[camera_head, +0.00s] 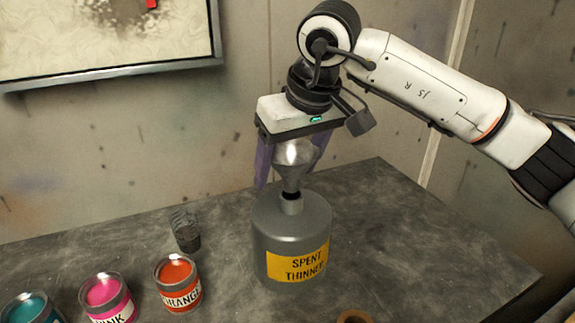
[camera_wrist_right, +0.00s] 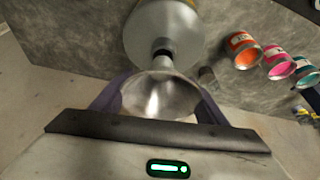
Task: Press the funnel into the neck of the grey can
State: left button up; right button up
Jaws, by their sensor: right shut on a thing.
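The grey can (camera_head: 285,230) stands upright on the table, with a yellow "SPENT THINNER" label on its front. The metal funnel (camera_head: 295,165) is upright over the can, its dark spout tip at the can's neck (camera_head: 291,206). How deep the tip sits in the neck I cannot tell. My right gripper (camera_head: 288,165) points down with its purple fingers on both sides of the funnel's bowl, shut on it. In the right wrist view the funnel (camera_wrist_right: 160,97) is between the fingers, and the can (camera_wrist_right: 172,35) lies beyond it. My left gripper is not in view.
Open paint tins stand at the front left: orange (camera_head: 178,284), pink (camera_head: 106,298) and teal (camera_head: 30,309). A dark mesh-like object (camera_head: 185,231) stands behind them. A brown ring-shaped thing (camera_head: 353,317) is at the front edge of the picture. The table (camera_head: 430,250) is clear right of the can.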

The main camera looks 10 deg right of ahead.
aim_at(287, 184)
jog(key=shift+f+b, duration=1.2)
jog(key=shift+f, duration=0.7)
jog(key=o, duration=1.1)
jog(key=v, duration=1)
jog(key=shift+s+r, duration=0.1)
jog(key=shift+r, duration=0.05)
jog(key=shift+s, duration=0.1)
